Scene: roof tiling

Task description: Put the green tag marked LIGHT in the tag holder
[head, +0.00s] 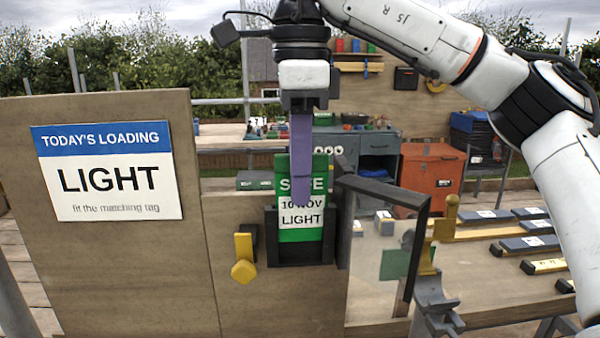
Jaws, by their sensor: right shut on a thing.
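The green tag (288,235) reads SAFE, 10 NOV and LIGHT on green and white bands. My right gripper (302,195) comes down from above and is shut on the tag, its purple finger covering part of the lettering. The tag is upright, its lower part between the side walls of the dark tag holder (300,256). Its upper part stands above the holder's side walls. I cannot tell whether its bottom edge touches the holder's floor. My left gripper is out of view.
A clear door in a dark frame (414,240) stands swung open right of the holder. A yellow knob (243,271) is on the board at left. The sign (108,172) reads TODAY'S LOADING LIGHT. A grey hook (436,300) with a yellow post is at right.

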